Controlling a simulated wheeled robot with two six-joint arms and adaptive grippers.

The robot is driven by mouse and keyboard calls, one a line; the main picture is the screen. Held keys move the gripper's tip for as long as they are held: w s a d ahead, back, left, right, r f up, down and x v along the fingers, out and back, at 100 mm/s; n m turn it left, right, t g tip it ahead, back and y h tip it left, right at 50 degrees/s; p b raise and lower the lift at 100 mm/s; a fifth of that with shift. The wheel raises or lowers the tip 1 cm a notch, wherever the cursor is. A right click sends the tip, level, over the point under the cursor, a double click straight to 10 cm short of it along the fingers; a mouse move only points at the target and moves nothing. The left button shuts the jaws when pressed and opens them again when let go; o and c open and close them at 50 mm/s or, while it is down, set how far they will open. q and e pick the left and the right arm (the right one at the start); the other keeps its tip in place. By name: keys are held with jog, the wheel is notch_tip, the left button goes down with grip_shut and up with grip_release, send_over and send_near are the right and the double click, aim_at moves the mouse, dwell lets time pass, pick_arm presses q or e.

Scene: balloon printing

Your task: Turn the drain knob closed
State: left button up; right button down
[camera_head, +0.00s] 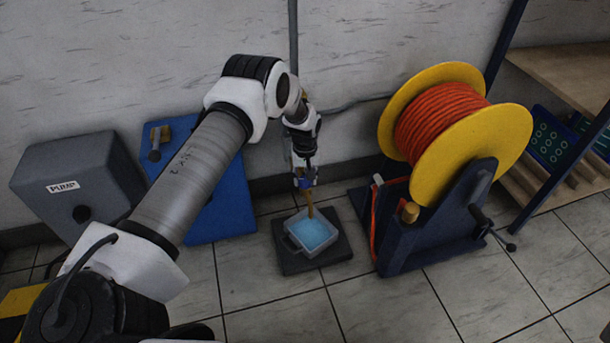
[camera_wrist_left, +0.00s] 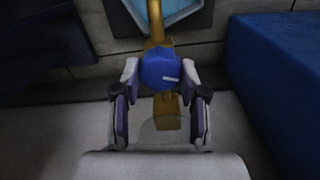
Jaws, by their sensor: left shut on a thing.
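The drain knob (camera_wrist_left: 160,68) is round and blue with a short white mark, which lies nearly crosswise in the left wrist view. It sits on a brass drain pipe (camera_wrist_left: 156,22), with a brass block (camera_wrist_left: 168,112) on its other side. My left gripper (camera_wrist_left: 160,80) is shut on the knob, one finger on each side. In the head view my left gripper (camera_head: 305,178) points down at the wall, and the knob is mostly hidden there. The brass spout (camera_head: 310,211) reaches down to a grey basin (camera_head: 294,243) holding light blue liquid. My right gripper is out of view.
The basin stands on a dark base (camera_head: 335,252) on the tiled floor. A yellow reel (camera_head: 488,140) with orange hose stands right of it. A blue block (camera_head: 225,205) and a grey pump box (camera_head: 75,180) stand left. Floor in front is clear.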

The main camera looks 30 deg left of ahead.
pick_arm(q)
jog(key=m, duration=0.6)
jog(key=shift+m+p, duration=0.3)
jog(key=shift+p, duration=0.05)
jog(key=m, duration=0.3)
jog(key=shift+d+m, duration=0.1)
jog(key=shift+m, duration=2.1)
jog(key=o, duration=1.1)
jog(key=shift+o, duration=0.2)
